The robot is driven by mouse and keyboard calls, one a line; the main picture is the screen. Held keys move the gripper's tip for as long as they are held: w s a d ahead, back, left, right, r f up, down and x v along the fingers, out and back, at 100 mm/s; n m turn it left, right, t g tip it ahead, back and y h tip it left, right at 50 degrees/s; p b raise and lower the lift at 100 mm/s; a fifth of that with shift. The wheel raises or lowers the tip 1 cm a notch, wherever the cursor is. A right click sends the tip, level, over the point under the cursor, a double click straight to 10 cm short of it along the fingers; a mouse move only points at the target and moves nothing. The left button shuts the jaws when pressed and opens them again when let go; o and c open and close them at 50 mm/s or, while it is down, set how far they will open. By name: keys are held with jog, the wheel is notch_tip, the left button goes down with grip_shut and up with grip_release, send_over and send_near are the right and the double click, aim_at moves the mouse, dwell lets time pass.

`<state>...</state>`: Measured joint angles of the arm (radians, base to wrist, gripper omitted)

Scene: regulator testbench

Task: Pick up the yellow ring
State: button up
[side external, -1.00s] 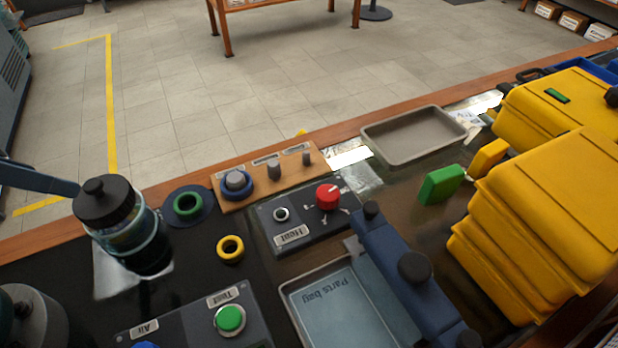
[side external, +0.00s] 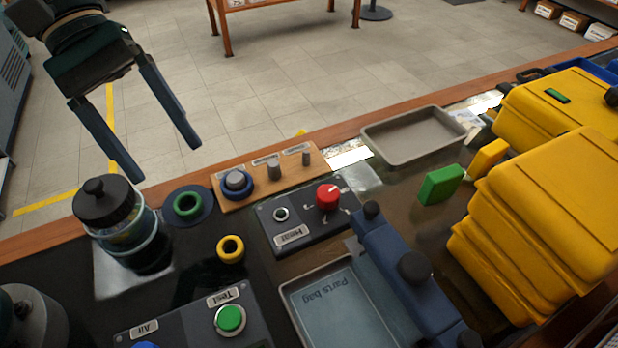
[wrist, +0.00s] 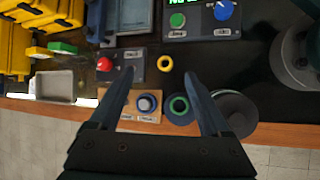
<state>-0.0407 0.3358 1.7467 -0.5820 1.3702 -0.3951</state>
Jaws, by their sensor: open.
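The yellow ring (side external: 230,249) lies flat on the dark bench top, between the green ring (side external: 187,204) on its round blue base and the panel with the green button. In the wrist view the yellow ring (wrist: 165,63) shows beyond my fingertips, roughly midway between their lines. My gripper (side external: 166,163) is open and empty. It hangs above the rear edge of the bench at the upper left, well apart from the ring. In the wrist view my gripper's two fingers (wrist: 158,80) are spread wide. Nothing hides the ring.
A lidded jar (side external: 118,222) stands left of the ring. A wooden peg board (side external: 290,181) and a panel with a red knob (side external: 327,197) lie to its right. A button panel (side external: 250,328) is in front. Yellow cases (side external: 540,220) stand far right.

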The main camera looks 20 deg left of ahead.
notch_tip(320, 180, down, 7)
jog(key=w+d+n+g+h, duration=0.2)
jog(key=w+n+g, duration=0.1)
jog(key=g+h, duration=0.1)
send_near(234, 254)
jog(key=shift+s+d+f+n, duration=0.25)
jog(key=shift+d+f+n, duration=0.2)
jog(key=shift+f, duration=0.4)
jog(key=shift+s+d+f, duration=0.15)
jog(key=shift+d+f, duration=0.05)
jog(key=shift+x, duration=2.4)
grip_shut()
jog(key=shift+r, duration=0.1)
